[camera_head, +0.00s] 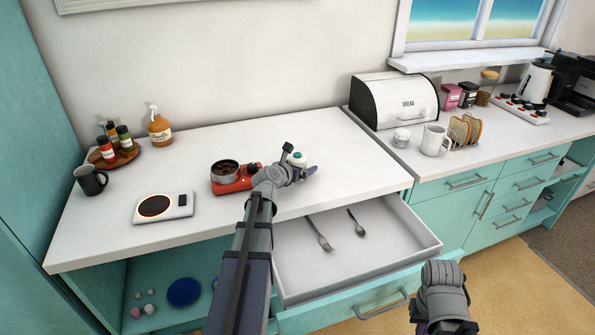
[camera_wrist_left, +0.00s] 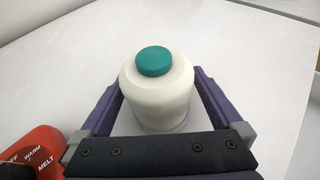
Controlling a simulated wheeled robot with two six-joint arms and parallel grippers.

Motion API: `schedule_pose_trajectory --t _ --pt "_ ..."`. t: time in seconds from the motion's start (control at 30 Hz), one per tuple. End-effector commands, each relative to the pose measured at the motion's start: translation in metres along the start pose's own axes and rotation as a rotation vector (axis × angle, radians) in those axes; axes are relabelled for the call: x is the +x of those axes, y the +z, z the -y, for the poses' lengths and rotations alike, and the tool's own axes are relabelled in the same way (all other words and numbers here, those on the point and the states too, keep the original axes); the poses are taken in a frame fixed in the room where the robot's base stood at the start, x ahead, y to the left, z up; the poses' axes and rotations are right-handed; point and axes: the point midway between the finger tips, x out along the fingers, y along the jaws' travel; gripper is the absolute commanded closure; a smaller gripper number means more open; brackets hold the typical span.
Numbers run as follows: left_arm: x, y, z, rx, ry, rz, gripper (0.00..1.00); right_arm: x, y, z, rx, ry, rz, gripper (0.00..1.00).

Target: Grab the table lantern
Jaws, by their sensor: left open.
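The table lantern (camera_wrist_left: 157,98) is a white rounded body with a teal button on top. In the left wrist view it stands upright on the white counter, between the two purple fingers of my left gripper (camera_wrist_left: 155,100). The fingers are open on either side of it. In the head view the lantern (camera_head: 297,160) is partly hidden behind my left gripper (camera_head: 298,165). Part of my right arm shows at the lower right of the head view, but its fingertips cannot be made out.
A red hot plate (camera_head: 234,184) with a small pot stands just left of the lantern. A white scale (camera_head: 163,207) lies further left. An open drawer (camera_head: 345,250) with a fork and a spoon juts out below the counter. The counter behind the lantern is clear.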

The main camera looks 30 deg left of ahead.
Motion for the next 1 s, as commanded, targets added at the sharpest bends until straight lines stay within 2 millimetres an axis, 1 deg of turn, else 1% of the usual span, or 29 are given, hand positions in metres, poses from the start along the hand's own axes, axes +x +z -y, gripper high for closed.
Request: schedule_pose_trajectory --t 0.03,0.1,0.3,1.0 --pt "0.0105 -0.0014 -0.0012 0.001 0.000 0.000 0.00 0.0053 -0.0003 0.0005 0.000 0.000 0.000 1.00" --pt "0.0140 -0.0007 -0.0012 0.000 0.001 0.000 0.00 0.0060 -0.0004 0.0006 0.000 0.000 0.000 1.00" --pt "0.0125 0.0000 -0.0006 -0.001 0.002 0.000 0.00 0.0048 -0.0003 0.0004 0.000 0.000 0.000 1.00" --pt "0.0123 -0.0001 -0.0006 0.000 0.001 0.000 0.79 0.0048 -0.0003 0.0005 0.000 0.000 0.000 1.00"
